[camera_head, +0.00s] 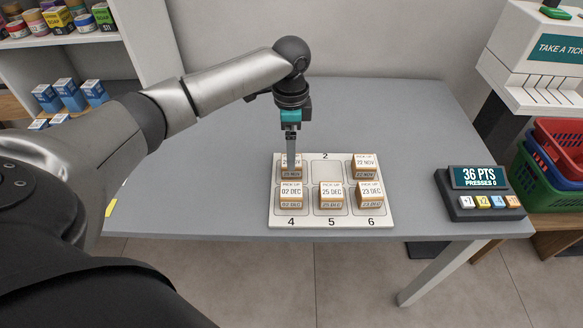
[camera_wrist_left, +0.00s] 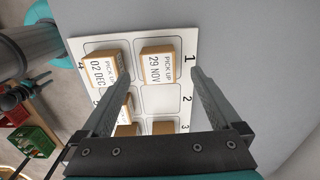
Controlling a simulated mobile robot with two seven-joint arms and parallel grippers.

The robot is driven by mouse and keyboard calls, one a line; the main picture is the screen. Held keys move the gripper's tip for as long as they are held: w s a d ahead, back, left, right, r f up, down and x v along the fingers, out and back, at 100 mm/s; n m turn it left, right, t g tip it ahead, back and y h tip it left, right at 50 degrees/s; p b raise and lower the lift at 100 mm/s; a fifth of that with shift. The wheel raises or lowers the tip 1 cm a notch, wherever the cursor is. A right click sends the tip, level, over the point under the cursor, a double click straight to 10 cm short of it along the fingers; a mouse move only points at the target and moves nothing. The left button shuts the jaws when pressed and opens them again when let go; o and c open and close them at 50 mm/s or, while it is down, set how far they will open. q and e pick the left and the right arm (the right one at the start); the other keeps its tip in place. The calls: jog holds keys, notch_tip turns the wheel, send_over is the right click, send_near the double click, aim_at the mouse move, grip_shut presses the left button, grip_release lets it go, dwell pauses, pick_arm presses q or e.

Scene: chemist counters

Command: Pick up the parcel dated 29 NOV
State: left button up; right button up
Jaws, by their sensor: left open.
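The parcel dated 29 NOV (camera_wrist_left: 157,65) is a small tan box with a white top label, in cell 1 of the white numbered board (camera_head: 326,171). In the head view the same parcel (camera_head: 291,173) stands at the back left, its label partly hidden by my left gripper. My left gripper (camera_head: 291,162) points down over this parcel and is open. In the left wrist view the parcel shows between the two fingers of the gripper (camera_wrist_left: 161,80). I cannot tell how far the tips are above it or beside it. My right gripper is not in view.
The 02 DEC parcel (camera_head: 291,192) stands just in front, in cell 4. Parcels 25 DEC (camera_head: 331,194), 23 DEC (camera_head: 371,193) and another NOV one (camera_head: 366,165) fill other cells; cell 2 is empty. A points display (camera_head: 480,190) stands right. The grey counter (camera_head: 400,110) is clear behind.

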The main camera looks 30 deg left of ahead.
aim_at(297, 174)
pick_arm(q)
jog(key=shift+f, duration=0.65)
notch_tip(297, 174, down, 4)
jog(key=shift+d+r+b, duration=0.15)
jog(key=shift+b, duration=0.8)
jog(key=shift+f, duration=0.2)
jog(key=shift+r, duration=0.1)
jog(key=c, duration=1.5)
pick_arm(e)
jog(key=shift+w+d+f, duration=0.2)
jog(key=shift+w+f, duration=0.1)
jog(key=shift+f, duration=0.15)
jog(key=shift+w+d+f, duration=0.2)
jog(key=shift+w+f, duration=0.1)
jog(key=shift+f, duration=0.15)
